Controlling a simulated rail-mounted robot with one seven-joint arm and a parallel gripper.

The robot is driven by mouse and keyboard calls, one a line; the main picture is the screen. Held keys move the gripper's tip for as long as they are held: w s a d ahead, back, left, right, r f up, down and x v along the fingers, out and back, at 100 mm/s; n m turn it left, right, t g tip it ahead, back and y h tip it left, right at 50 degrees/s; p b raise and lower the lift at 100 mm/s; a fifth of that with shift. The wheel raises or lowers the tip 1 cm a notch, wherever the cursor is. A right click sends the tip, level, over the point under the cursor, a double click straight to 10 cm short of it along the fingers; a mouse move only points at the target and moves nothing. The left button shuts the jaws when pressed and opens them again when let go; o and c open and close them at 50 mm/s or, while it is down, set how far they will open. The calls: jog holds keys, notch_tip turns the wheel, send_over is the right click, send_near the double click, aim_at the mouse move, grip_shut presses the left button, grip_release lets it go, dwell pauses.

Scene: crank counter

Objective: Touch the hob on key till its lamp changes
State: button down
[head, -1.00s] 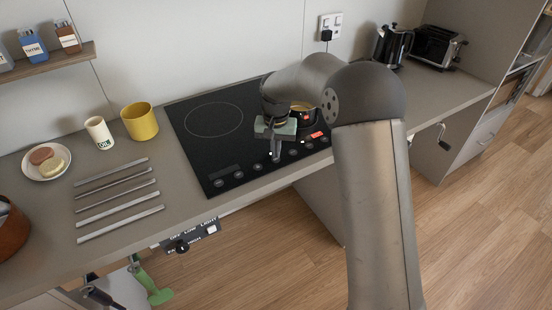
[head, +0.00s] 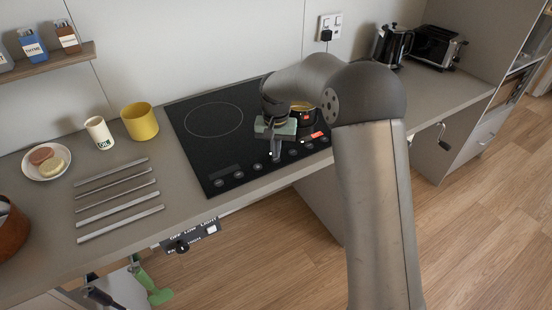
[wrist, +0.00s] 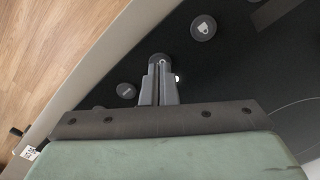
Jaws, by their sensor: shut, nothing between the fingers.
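The black glass hob (head: 205,150) is set in the counter, with a row of round keys along its front edge. My gripper (head: 276,157) is shut and empty, pointing down at this key row. In the wrist view, the closed fingertips (wrist: 161,62) lie over a dark round key and hide most of it, so I cannot tell whether they touch it. A small white light (wrist: 177,77) shows beside the fingertips. One key with a pale lock-like symbol (wrist: 203,28) is to the upper right, and another key (wrist: 126,90) is to the lower left. A red display (head: 317,135) glows at the hob's right.
A yellow pot (head: 140,122), a white cup (head: 99,133), a plate (head: 63,170) and several metal bars (head: 120,210) are to the left. A kettle (head: 391,45) and toaster (head: 438,47) stand back right.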

jog(key=shift+f+b, duration=0.45)
jog(key=shift+f, duration=0.25)
jog(key=shift+r, duration=0.1)
jog(key=shift+r+p, duration=1.65)
jog(key=shift+r, duration=0.85)
jog(key=s+d+r, duration=0.6)
jog(key=s+d, duration=0.1)
jog(key=s, duration=0.2)
jog(key=s+d, duration=0.4)
jog(key=s, duration=0.8)
jog(key=s+d+n, duration=0.1)
jog(key=s+d, duration=0.3)
jog(key=s, duration=0.9)
jog(key=shift+d+t, duration=0.3)
jog(key=shift+d, duration=0.05)
